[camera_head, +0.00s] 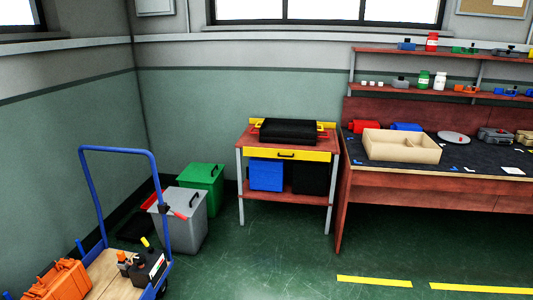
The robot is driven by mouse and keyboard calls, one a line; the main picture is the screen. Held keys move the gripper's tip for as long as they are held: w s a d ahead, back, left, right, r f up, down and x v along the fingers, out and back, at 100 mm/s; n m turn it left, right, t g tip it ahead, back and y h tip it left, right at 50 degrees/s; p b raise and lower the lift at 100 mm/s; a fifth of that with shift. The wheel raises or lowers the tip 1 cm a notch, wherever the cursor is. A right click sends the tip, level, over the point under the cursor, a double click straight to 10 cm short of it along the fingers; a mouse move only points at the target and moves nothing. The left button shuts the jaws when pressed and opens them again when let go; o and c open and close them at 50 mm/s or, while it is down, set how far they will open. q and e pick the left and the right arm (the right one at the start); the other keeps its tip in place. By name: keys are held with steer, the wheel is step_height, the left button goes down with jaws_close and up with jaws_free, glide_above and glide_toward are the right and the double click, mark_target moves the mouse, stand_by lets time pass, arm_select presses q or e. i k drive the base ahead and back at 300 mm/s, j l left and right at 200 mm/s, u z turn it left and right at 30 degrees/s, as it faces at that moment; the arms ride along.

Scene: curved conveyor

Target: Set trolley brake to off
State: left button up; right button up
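The trolley (157,178) stands at the lower left, with a blue tubular handle frame and a light wooden deck. A small black fitting (164,208) with a red lever (180,216) sits on the right post of the handle and looks like the brake. The red lever points right and slightly down, in front of the grey bin. I cannot tell from this view which setting it is in. The trolley's wheels are mostly cut off or hidden. Neither of my grippers is in view.
An orange case (62,280) and a black container (150,268) sit on the trolley deck. A grey bin (185,232) and green bin (203,185) stand close behind it. A red workbench (285,198) and long table (430,183) line the wall. The middle floor is clear.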

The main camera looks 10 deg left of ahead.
mark_target(175, 213)
steer(key=i+u, duration=0.1)
steer(key=i, duration=0.95)
steer(key=i+l, duration=0.2)
steer(key=i, duration=0.8)
steer(key=i+u, duration=0.65)
steer(key=u, duration=0.25)
steer(key=i+l+u, duration=0.15)
steer(key=i+u, duration=0.3)
steer(key=i+l+u, duration=0.15)
steer(key=u, duration=0.3)
steer(key=l, duration=0.1)
